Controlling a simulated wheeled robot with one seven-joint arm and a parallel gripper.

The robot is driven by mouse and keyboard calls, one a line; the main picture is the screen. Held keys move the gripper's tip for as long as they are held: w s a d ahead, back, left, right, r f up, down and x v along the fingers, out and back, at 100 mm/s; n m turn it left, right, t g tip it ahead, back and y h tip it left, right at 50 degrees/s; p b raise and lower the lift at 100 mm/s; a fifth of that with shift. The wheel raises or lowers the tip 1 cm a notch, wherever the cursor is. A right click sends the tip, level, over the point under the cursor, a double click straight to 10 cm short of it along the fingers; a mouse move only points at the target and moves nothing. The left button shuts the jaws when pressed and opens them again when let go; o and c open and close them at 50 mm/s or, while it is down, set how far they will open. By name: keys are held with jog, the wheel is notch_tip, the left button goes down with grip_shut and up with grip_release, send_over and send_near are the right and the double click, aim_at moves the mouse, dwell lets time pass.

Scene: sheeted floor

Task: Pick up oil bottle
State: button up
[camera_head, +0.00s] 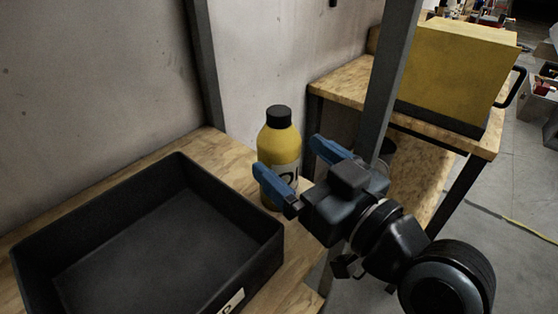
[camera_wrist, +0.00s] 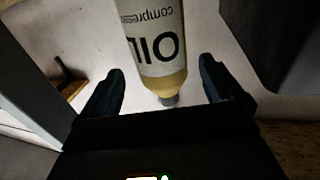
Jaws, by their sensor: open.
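The oil bottle (camera_head: 281,146) is yellow with a black cap and stands upright on the wooden bench beside the black tray. My gripper (camera_head: 290,157) is open in front of it, with blue fingers. The left finger overlaps the bottle's front in the head view; the right finger is to its right. In the wrist view the bottle (camera_wrist: 158,45) appears upside down between the open fingers of my gripper (camera_wrist: 162,67), with visible gaps on both sides. Its label reads "OIL". The fingers partly hide the bottle's lower body in the head view.
An empty black tray (camera_head: 269,232) sits on the wooden bench (camera_head: 222,148) left of the bottle. A grey metal post (camera_head: 384,85) rises just right of the gripper. A yellow box (camera_head: 452,75) stands on another wooden table (camera_head: 345,83) at the right.

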jog(key=shift+p+x, duration=0.75)
jog(key=shift+x, duration=2.25)
jog(key=shift+s+f, duration=0.1)
jog(key=c, duration=1.4)
